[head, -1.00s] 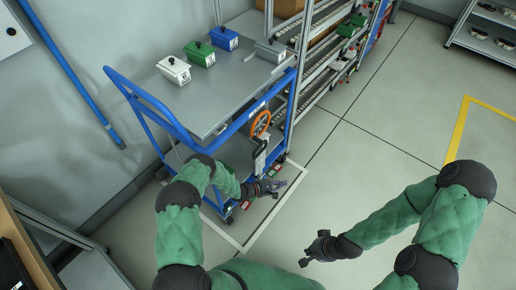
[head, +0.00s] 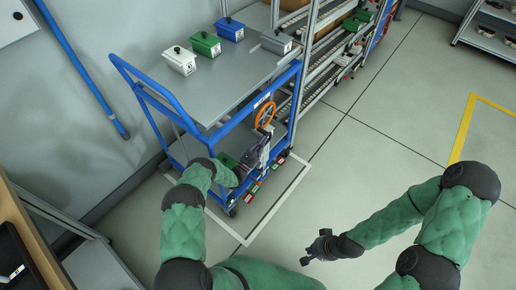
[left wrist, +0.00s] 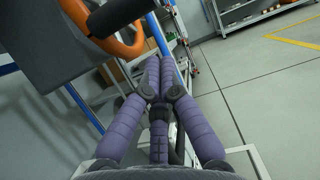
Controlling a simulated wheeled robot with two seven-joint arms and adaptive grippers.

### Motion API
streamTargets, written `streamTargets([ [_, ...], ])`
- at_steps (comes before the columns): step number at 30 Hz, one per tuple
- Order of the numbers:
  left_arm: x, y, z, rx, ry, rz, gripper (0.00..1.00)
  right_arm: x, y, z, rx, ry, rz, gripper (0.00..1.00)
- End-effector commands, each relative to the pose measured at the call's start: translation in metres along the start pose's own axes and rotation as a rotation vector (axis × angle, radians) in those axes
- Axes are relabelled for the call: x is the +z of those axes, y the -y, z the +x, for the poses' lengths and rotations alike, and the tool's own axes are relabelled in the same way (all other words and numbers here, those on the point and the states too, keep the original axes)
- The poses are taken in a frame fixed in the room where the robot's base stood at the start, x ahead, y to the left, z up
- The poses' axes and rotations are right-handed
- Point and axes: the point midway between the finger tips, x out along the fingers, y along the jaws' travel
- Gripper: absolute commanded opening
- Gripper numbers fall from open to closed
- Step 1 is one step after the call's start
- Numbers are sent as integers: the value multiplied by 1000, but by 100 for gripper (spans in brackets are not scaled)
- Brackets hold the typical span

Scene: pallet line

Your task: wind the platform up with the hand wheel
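The orange hand wheel (head: 265,114) is on the near right side of the blue cart; its rim also shows large at the upper left of the left wrist view (left wrist: 133,48), with a black handle (left wrist: 113,16) across it. The grey platform (head: 190,95) is the cart's top. My left gripper (head: 265,146) is just below the wheel, apart from it as far as I can see. In the left wrist view its purple fingers (left wrist: 160,75) come together with nothing visible between them. My right gripper (head: 322,247) hangs over the floor, away from the cart; its fingers are too small to read.
White (head: 180,60), green (head: 205,44) and blue (head: 230,29) lidded boxes stand on the platform, with a grey box (head: 276,41) at its far right. A roller rack (head: 318,75) adjoins the cart's right side. The floor to the right is clear.

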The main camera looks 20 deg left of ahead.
Motion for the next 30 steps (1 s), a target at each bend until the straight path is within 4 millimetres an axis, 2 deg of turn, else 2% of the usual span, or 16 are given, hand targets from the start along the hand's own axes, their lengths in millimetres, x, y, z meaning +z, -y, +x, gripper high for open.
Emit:
streamTargets([
  [7, -1, 1, 47, -2, 2, 2, 0, 0, -5, 14, 0, 0, 0, 0],
  [9, 9, -2, 37, 2, -3, 0, 0, 0, -4, 10, 0, 1, 0, 0],
  [16, 26, -1, 24, 1, -2, 2, 0, 0, -3, 9, 0, 0, 0, 0],
  [30, 31, 0, 18, 0, -1, 1, 0, 0, -3, 9, 0, 0, 0, 0],
])
